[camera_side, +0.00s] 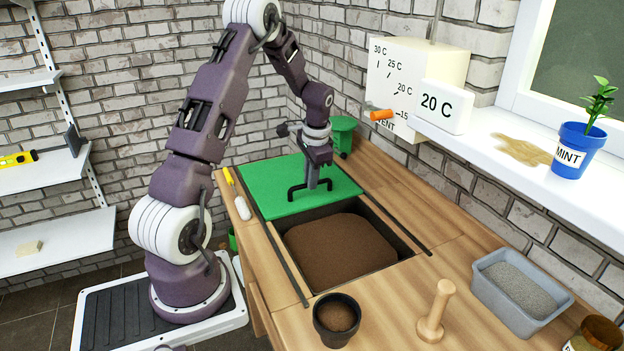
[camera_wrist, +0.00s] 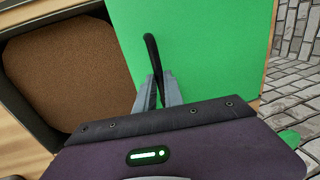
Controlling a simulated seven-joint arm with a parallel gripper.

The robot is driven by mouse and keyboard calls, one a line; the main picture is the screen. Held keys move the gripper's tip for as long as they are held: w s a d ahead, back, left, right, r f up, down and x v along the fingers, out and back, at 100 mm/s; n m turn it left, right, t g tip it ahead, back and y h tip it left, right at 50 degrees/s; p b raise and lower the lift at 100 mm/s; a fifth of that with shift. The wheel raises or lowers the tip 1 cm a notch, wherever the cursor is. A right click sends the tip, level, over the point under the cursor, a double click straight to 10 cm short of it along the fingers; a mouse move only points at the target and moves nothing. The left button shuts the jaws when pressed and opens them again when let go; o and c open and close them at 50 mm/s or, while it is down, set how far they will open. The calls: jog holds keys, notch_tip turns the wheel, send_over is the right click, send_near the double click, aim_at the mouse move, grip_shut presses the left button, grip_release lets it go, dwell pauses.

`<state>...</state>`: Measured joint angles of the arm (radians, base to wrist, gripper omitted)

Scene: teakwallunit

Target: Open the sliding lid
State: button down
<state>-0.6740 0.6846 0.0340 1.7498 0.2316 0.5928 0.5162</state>
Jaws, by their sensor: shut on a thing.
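The green sliding lid (camera_side: 285,192) lies at the far end of the bench opening, between two dark rails (camera_side: 290,268). In front of it the bin of brown soil (camera_side: 338,247) is uncovered. A black handle (camera_side: 297,190) stands on the lid. My gripper (camera_side: 318,184) points down and is shut on the handle. In the wrist view the grey fingers (camera_wrist: 158,92) sit on both sides of the black handle (camera_wrist: 151,50), with the lid (camera_wrist: 205,45) beneath and the soil (camera_wrist: 70,70) at the left. The fingers hide part of the handle.
A dark pot of soil (camera_side: 336,316), a wooden tamper (camera_side: 436,312) and a grey tub of gravel (camera_side: 519,292) stand nearer the camera. A green bin (camera_side: 343,134) stands behind the lid. A blue mint pot (camera_side: 580,150) is on the sill.

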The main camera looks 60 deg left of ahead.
jog(key=c, duration=1.5)
grip_release()
jog(key=shift+o, duration=0.2)
jog(key=shift+r, duration=0.1)
notch_tip(320, 180, up, 7)
jog(key=d, duration=0.1)
jog(key=shift+d, duration=0.2)
